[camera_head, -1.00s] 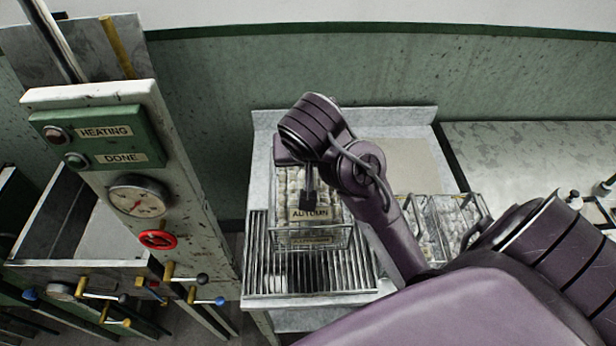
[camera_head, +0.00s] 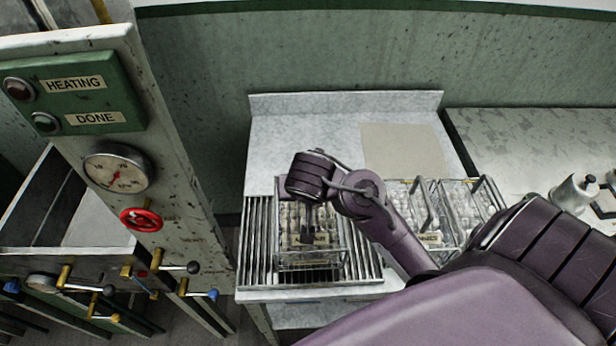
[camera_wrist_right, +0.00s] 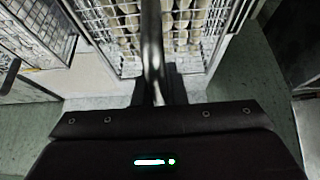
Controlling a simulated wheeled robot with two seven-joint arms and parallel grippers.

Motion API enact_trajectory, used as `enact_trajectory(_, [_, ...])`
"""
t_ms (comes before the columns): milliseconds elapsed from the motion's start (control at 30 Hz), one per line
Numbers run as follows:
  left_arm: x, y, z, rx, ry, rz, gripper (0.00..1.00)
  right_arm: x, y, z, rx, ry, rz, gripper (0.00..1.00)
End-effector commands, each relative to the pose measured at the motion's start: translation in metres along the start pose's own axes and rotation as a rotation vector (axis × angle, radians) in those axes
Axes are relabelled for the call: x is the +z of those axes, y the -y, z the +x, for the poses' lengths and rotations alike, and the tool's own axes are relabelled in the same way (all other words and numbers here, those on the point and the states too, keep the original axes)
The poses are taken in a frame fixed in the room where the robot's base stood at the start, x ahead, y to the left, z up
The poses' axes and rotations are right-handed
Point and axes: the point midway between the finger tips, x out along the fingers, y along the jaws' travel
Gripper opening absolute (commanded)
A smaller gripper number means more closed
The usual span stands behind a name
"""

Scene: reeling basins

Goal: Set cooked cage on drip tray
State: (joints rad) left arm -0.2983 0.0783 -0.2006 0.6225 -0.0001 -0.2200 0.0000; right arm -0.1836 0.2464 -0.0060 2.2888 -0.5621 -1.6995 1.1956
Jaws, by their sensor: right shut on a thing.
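The cooked cage (camera_head: 322,258) is a wire basket full of pale cocoons with a label on its front. It is over the slatted drip tray (camera_head: 258,245) at the left of the grey table; whether it touches the slats I cannot tell. My right gripper (camera_head: 308,236) is shut on the cage from above, my wrist hiding part of its top. In the right wrist view the gripper (camera_wrist_right: 158,92) is shut at a bar of the cage, with cocoons (camera_wrist_right: 185,25) behind the wire. My left gripper is not in view.
Two more cocoon cages (camera_head: 467,212) stand on the table right of my forearm. A flat beige sheet (camera_head: 403,150) lies behind them. A control post with a gauge (camera_head: 118,168), red valve wheel (camera_head: 141,219) and levers stands left, beside an open basin (camera_head: 85,215).

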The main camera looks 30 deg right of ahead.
Motion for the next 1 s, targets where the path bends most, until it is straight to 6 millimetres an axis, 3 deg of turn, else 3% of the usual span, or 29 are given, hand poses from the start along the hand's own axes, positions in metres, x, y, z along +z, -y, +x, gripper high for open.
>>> enact_trajectory(133, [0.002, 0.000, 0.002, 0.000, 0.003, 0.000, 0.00, 0.007, 0.000, 0.013, 0.000, -0.001, -0.001, 0.00])
enact_trajectory(500, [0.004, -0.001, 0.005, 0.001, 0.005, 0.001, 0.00, 0.009, 0.000, 0.017, -0.002, -0.002, 0.001, 0.00])
enact_trajectory(533, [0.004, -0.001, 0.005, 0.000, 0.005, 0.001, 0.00, 0.010, 0.000, 0.017, -0.001, 0.000, 0.000, 0.13])
enact_trajectory(700, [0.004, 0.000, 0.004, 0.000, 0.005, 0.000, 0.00, 0.009, 0.000, 0.016, -0.001, 0.000, 0.000, 0.33])
enact_trajectory(1000, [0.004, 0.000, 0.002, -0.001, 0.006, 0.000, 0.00, 0.008, 0.000, 0.014, -0.001, 0.000, 0.001, 0.33])
